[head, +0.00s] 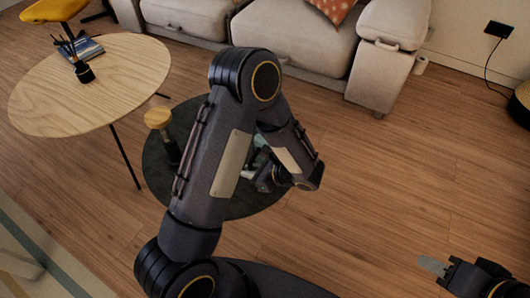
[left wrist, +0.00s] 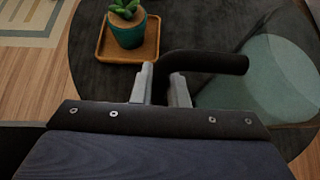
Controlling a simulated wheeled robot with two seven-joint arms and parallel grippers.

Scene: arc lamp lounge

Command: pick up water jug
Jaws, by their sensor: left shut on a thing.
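The water jug (left wrist: 275,85) shows in the left wrist view as a clear, pale teal vessel at the right, with a dark bent handle (left wrist: 218,62). My left gripper (left wrist: 160,88) is shut on the handle, one pale finger on each side of it. In the head view my left arm hides most of the jug; a small greenish patch of it (head: 262,157) shows behind the arm, over the dark round table (head: 228,207). I cannot tell whether the jug touches the table. My right gripper (head: 433,265) is at the bottom right, over the floor, away from the jug.
A potted succulent (left wrist: 127,28) stands on a square wooden tray (left wrist: 112,55) close to the handle. A wooden-topped object (head: 158,118) stands at the dark table's left. An oval wooden table (head: 125,75) is at the left, a sofa (head: 300,40) behind. The floor at right is clear.

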